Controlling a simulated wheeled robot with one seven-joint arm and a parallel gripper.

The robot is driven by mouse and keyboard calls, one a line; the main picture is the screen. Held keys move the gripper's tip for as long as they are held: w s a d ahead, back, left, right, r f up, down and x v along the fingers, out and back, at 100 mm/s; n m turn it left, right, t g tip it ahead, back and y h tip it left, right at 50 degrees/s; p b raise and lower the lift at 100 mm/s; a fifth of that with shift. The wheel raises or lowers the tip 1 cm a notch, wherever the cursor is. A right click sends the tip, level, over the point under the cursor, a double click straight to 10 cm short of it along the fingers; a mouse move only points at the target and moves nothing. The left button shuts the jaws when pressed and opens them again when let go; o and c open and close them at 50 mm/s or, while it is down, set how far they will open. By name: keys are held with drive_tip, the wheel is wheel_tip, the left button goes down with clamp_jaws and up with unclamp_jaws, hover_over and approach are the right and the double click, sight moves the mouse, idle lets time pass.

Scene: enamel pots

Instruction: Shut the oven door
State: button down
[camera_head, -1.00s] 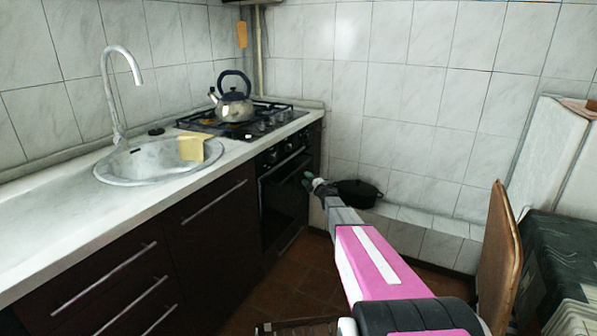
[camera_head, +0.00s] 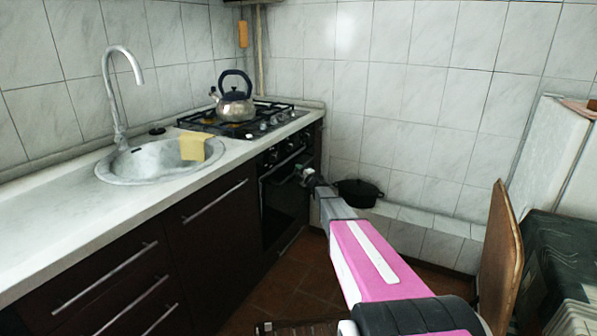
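The oven (camera_head: 276,177) is built into the dark cabinet run below the hob. Its door (camera_head: 284,212) is black glass with a bar handle along the top, and it looks upright and about flush with the cabinet fronts. I cannot tell whether a small gap remains at its edge. My gripper (camera_head: 305,173) is at the end of my arm, close to the right end of the door handle in the picture. I cannot tell whether it touches the door. Its fingers are too small and dark to show whether they are open or shut.
A kettle (camera_head: 235,105) stands on the gas hob (camera_head: 205,123) above the oven. A black pot (camera_head: 358,193) sits on the tiled ledge behind my arm. A wooden chair back (camera_head: 500,260) stands at the right. Brown floor (camera_head: 290,285) shows between the cabinets and my arm.

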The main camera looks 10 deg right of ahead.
sight(292, 167)
drive_tip(key=shift+w+a+r, duration=0.15)
drive_tip(key=shift+w+a, duration=0.45)
drive_tip(key=shift+a, duration=0.15)
drive_tip(key=shift+w+a+r, duration=0.1)
drive_tip(key=shift+w+a, duration=0.45)
drive_tip(key=shift+a, duration=0.2)
drive_tip(key=c, duration=1.1)
unclamp_jaws()
drive_tip(key=shift+a, duration=0.1)
drive_tip(key=shift+f, duration=0.1)
drive_tip(key=v, duration=1.1)
drive_tip(key=shift+r, duration=0.2)
drive_tip(key=shift+s, duration=0.1)
